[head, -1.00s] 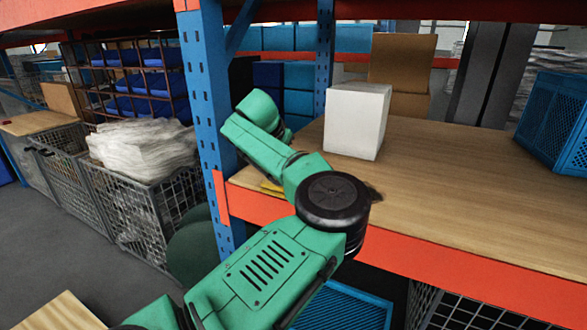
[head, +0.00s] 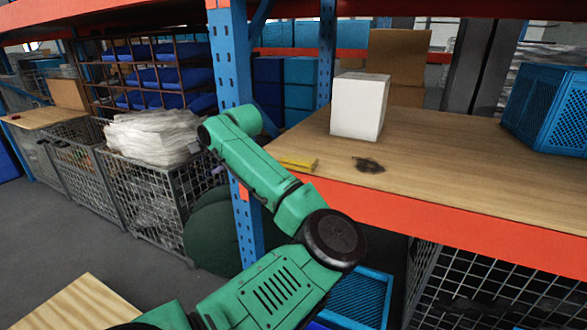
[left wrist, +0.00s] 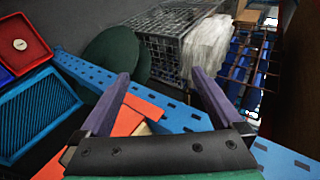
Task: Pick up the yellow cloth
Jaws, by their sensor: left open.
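The yellow cloth (head: 298,162) lies flat near the front left edge of the wooden shelf (head: 450,185), just right of the blue post. My left forearm passes in front of the shelf's left end, left of the cloth. In the left wrist view my left gripper (left wrist: 158,76) is open, with two purple fingers wide apart and nothing between them. Its fingers point past the blue post and orange beam, toward a wire cage. The cloth cannot be made out in that view. My right gripper is not in view.
A white box (head: 358,105) stands behind the cloth, and a small dark object (head: 368,165) lies to its right. A blue crate (head: 548,110) is at the far right. The blue post (head: 232,70) and orange beam (head: 430,215) bound the shelf. Bare shelf lies between.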

